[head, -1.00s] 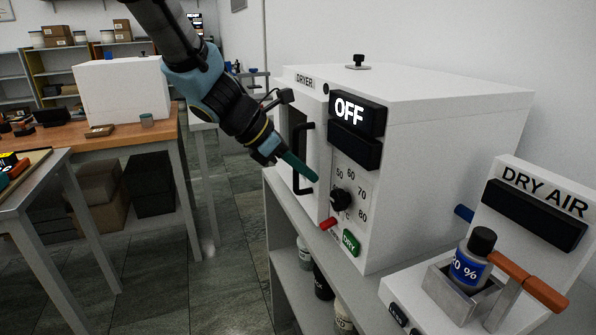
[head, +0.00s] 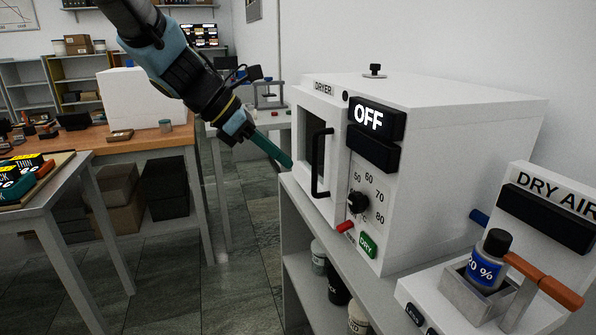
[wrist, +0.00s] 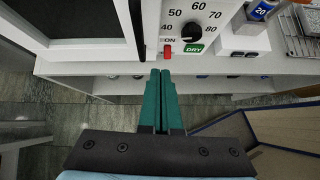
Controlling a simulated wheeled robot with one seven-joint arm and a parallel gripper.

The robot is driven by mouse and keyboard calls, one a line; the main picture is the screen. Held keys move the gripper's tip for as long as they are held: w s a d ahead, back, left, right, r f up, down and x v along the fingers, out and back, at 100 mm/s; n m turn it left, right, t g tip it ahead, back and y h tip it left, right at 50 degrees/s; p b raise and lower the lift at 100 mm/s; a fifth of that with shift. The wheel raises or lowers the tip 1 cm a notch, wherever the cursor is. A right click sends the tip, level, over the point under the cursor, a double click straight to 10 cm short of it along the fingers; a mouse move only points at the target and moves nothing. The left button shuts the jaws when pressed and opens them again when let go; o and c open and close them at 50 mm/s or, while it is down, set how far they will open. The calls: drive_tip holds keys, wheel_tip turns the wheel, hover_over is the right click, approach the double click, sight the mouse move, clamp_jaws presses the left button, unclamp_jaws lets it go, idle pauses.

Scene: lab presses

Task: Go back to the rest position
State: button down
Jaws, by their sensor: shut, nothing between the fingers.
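My gripper (head: 288,163) is shut and empty. In the head view its green fingers point down and right, left of the white dryer's front. The dryer (head: 455,150) has a shut door with a black handle (head: 320,163), a display reading OFF (head: 368,116), a black dial (head: 357,202), a red switch (head: 345,226) and a green DRY button (head: 367,245). In the wrist view the closed fingers (wrist: 166,72) lie side by side below the red switch (wrist: 167,51) and the DRY button (wrist: 194,48), apart from them as far as I can tell.
A dry air unit (head: 548,205) holding a blue-labelled bottle (head: 487,262) stands at the right. The dryer's shelf (head: 300,215) bears bottles below. A wooden-topped table (head: 150,142) and a nearer table (head: 42,196) are at the left. The floor (head: 240,260) between is clear.

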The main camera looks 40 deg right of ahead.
drive_tip(key=w+a+f+m+t+y, duration=0.2)
drive_tip(key=w+a+f, duration=0.15)
drive_tip(key=a, duration=0.65)
drive_tip(key=w+a+f+m+t+y, duration=0.1)
drive_tip(key=w+a+f+m, duration=0.3)
drive_tip(key=a, duration=0.5)
drive_tip(key=a+f+m+t+y, duration=0.1)
drive_tip(key=a+f+m+y, duration=0.1)
drive_tip(key=a, duration=0.9)
drive_tip(key=w+a+f+m+t+y, duration=0.1)
drive_tip(key=a+m, duration=0.4)
drive_tip(key=a, duration=0.6)
drive_tip(key=shift+w+f+m+t+y, duration=0.25)
drive_tip(key=shift+f+m+t+y, duration=0.05)
drive_tip(key=shift+f+y, duration=0.6)
drive_tip(key=shift+a, duration=0.1)
